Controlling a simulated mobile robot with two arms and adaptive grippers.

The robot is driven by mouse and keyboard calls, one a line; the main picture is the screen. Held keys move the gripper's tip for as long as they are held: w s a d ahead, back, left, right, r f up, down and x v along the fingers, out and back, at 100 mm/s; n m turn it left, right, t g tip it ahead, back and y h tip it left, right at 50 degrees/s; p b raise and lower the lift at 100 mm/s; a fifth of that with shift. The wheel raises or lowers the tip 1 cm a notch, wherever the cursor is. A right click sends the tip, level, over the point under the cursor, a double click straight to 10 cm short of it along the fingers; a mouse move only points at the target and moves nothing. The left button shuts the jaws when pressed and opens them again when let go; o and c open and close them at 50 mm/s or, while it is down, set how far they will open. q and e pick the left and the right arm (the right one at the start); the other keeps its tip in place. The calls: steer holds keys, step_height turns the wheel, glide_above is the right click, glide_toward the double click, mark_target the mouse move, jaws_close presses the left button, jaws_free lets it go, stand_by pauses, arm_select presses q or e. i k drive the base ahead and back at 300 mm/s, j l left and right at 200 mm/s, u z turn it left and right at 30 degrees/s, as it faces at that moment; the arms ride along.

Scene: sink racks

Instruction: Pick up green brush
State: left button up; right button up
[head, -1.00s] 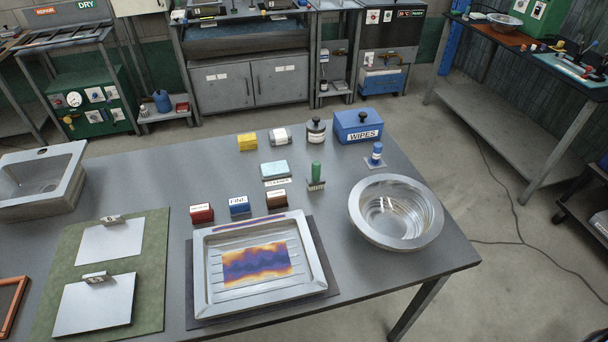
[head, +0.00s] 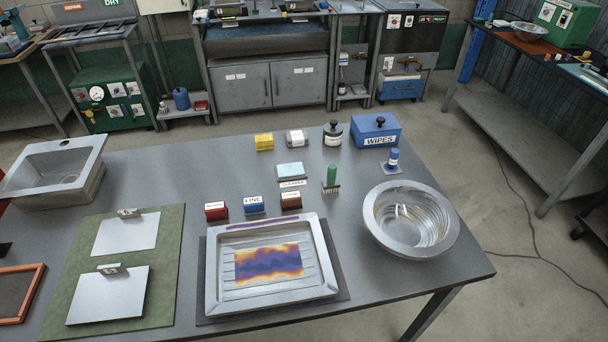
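The green brush (head: 331,178) stands upright on the grey table, its green handle up and its bristles down. It is left of the metal bowl (head: 410,220) and right of a light blue sponge (head: 290,170). Nothing touches it and it is fully visible. Neither of my grippers shows in the head view.
A metal tray (head: 217,285) with a coloured print lies in front of the brush. Small red, blue and brown blocks stand to its left. A basin (head: 85,175) is at left.

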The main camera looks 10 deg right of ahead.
mark_target(332, 184)
steer(key=l+u, duration=0.35)
steer(key=k+l+u, duration=0.15)
steer(key=l+u, duration=0.2)
steer(key=k+l+u, duration=0.15)
steer(key=l+u, duration=0.2)
